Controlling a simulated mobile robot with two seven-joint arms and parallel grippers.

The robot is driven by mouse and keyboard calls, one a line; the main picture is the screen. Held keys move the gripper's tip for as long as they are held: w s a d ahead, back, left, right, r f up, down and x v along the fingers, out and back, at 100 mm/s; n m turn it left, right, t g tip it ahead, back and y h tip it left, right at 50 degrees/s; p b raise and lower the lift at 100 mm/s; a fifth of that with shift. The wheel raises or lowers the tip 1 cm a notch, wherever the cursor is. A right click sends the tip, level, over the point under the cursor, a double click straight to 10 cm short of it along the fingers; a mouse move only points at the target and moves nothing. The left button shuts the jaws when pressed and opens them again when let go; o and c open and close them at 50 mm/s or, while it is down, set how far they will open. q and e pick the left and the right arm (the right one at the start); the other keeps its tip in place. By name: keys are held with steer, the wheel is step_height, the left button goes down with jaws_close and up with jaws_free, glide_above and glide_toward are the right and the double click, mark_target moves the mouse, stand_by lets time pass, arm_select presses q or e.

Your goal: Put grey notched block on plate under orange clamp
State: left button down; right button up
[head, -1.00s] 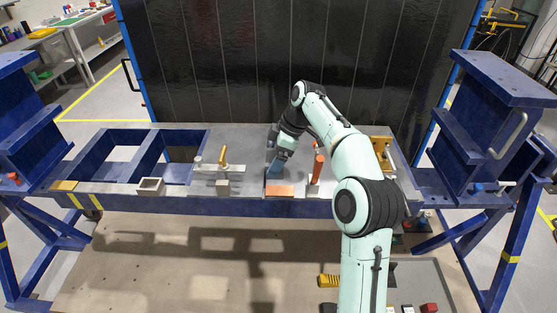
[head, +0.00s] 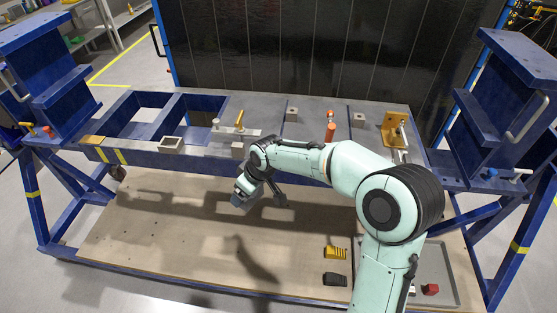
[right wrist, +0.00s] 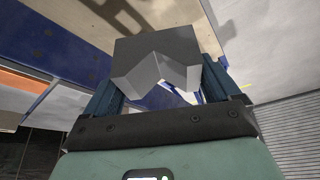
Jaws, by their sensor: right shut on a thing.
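The grey notched block (right wrist: 165,52) is between the fingers of my right gripper (right wrist: 163,80) in the right wrist view. Its V-shaped notch faces back toward the palm. In the head view my right gripper (head: 243,197) hangs in front of the blue bench, over the lower wooden board; the block is hard to make out there. The orange clamp (head: 331,132) stands on the bench top, behind my right arm, its lower part hidden. The plate under it is mostly covered by my arm in the head view. My left gripper is out of view.
A yellow-handled clamp (head: 239,120) stands left of the orange one. A hollow square block (head: 171,144) sits on the bench's front rail. A yellow-brown bracket (head: 395,130) stands at the right. A yellow block (head: 335,253), black block (head: 335,279) and red block (head: 430,289) lie low at the right.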

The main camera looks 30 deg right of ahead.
steer(key=a+f+m+h, duration=0.1)
steer(key=a+f+m, duration=0.1)
steer(key=a+f, duration=0.2)
steer(key=a+f+m, duration=0.2)
steer(key=a+f, duration=0.3)
steer(key=a, duration=0.5)
steer(key=shift+s+m+h, duration=0.3)
steer(key=shift+s+h, duration=0.1)
steer(key=shift+d+f, duration=0.1)
